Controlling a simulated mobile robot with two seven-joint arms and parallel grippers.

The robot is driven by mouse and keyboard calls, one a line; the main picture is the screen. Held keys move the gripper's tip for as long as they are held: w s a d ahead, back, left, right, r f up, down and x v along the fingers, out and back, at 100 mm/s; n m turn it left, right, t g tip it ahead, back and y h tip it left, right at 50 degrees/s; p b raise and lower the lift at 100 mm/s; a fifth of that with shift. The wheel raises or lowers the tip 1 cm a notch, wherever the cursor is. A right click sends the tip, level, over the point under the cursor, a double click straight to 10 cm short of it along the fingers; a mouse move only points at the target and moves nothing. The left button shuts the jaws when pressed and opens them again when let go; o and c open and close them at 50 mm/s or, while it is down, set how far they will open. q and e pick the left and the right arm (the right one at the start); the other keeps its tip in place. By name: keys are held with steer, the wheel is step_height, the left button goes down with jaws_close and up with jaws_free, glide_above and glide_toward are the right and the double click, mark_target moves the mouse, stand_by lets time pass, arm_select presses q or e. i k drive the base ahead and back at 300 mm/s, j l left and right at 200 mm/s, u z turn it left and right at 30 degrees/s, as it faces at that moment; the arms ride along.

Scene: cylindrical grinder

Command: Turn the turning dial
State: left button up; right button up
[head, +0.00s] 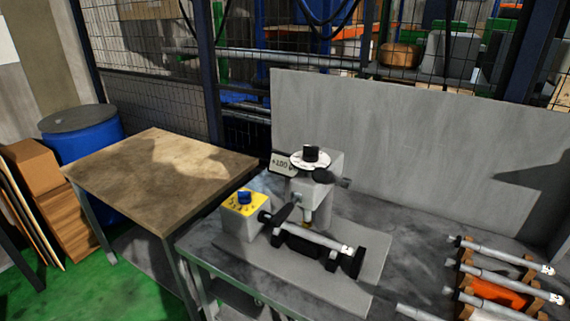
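A small grinder stands on a grey bench (235,267). Its left block has a yellow dial plate with a blue knob (244,197) and dark marks around the knob. A white round dial with a black knob (310,156) sits on top of the grinder's rear column. I cannot tell from the picture which of these is the turning dial. A metal shaft (315,239) lies across black supports at the front of the grinder. Neither of my grippers is in view, and nothing touches either knob.
A small display (283,164) with a number stands beside the white dial. A rack (500,293) with several shafts is at the right. A wooden table (160,175) with a clear top stands left, with a blue barrel (82,140) behind it. A grey panel (420,145) backs the bench.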

mark_target(244, 197)
steer(key=i+j, duration=0.15)
steer(key=j, duration=0.25)
steer(key=i+j+z, duration=0.15)
steer(key=j, duration=0.3)
steer(key=i+j, duration=0.1)
steer(key=j, duration=0.3)
steer(key=i+j+z, duration=0.15)
steer(key=j, duration=0.75)
steer(key=i+z, duration=0.05)
